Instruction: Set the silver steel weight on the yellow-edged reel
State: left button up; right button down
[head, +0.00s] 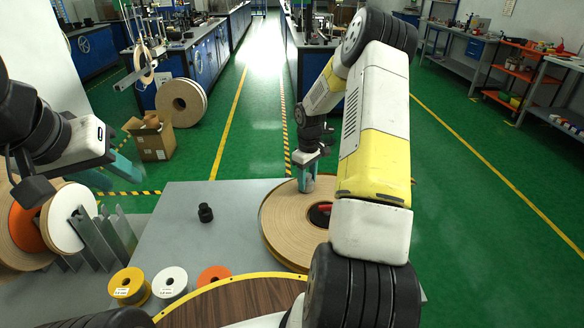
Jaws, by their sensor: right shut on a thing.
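A round reel with a brown wood-grain face and a yellow edge (240,287) lies flat at the bottom, partly hidden by my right arm. My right gripper (306,186) points down over the left part of a flat tan reel (280,225). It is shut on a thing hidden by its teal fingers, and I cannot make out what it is. I cannot pick out the silver steel weight elsewhere. My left gripper (110,176) is at the far left, away from both reels; its teal fingers are apart and it looks empty.
A black knobbed piece (205,213) stands on the grey table (180,235). Yellow (130,287), white (171,284) and orange (213,277) spools line the front. Upright grey dividers (100,240) and reels stand at left. A black piece with red (321,214) sits at the tan reel's middle.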

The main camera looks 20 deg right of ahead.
jog(key=c, duration=0.8)
grip_release()
notch_tip(320, 180, up, 12)
jog(key=shift+f, duration=0.1)
notch_tip(320, 180, up, 10)
jog(key=t, duration=0.1)
send_over(307, 175)
jog(key=s+a, duration=0.4)
jog(key=s, duration=0.1)
jog(key=s+a+r+m+t, duration=0.2)
jog(key=s+a+r, duration=0.2)
jog(key=s+r, duration=0.15)
jog(key=s+a+r+m+t+y, duration=0.1)
jog(key=s+a+r, duration=0.1)
jog(key=s, duration=0.7)
jog(key=s+a+r+m+t+y, duration=0.1)
jog(key=s+a+r+m+t, duration=0.1)
jog(key=s+a, duration=0.3)
jog(key=s+r, duration=0.1)
jog(key=s, duration=0.2)
jog(key=shift+s+a, duration=0.15)
jog(key=shift+s, duration=0.25)
jog(key=shift+r, duration=0.1)
jog(key=shift+c, duration=0.2)
